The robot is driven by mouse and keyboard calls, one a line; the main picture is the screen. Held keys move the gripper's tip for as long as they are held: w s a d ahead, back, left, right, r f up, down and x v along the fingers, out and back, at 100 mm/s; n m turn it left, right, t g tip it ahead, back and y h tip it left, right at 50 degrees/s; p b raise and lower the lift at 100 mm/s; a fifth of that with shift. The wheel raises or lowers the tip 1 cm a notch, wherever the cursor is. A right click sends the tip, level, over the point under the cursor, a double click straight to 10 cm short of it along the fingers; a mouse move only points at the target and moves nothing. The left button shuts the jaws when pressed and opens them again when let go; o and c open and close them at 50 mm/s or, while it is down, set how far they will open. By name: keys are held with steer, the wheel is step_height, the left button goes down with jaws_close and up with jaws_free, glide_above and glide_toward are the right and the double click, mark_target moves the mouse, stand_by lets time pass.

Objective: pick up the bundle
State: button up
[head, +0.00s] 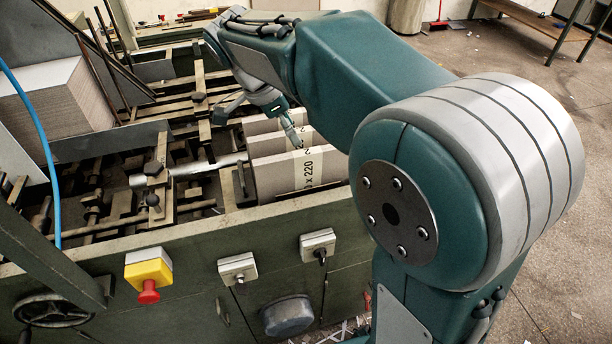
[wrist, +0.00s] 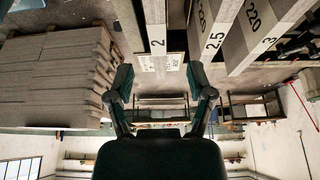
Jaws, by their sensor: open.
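Three grey board bundles stand on edge side by side in the feeder in the head view. The nearest bundle (head: 275,182) has a pale band reading "x 220". The middle bundle (head: 265,146) and the far bundle (head: 258,127) are partly hidden behind it and my arm. In the head view the gripper (head: 262,126) is over the far bundles; contact is unclear.
A tall stack of grey sheets (head: 62,100) stands at the left, also in the wrist view (wrist: 62,75). Metal bars and a roller (head: 195,168) lie left of the bundles. A red stop button (head: 149,290) is on the front panel. Open floor (head: 530,85) lies right.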

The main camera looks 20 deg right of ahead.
mark_target(305, 152)
steer(key=x, duration=0.7)
steer(key=shift+s+d+f, duration=0.1)
steer(key=shift+d+f, duration=0.1)
steer(key=shift+f, duration=0.1)
jaws_close()
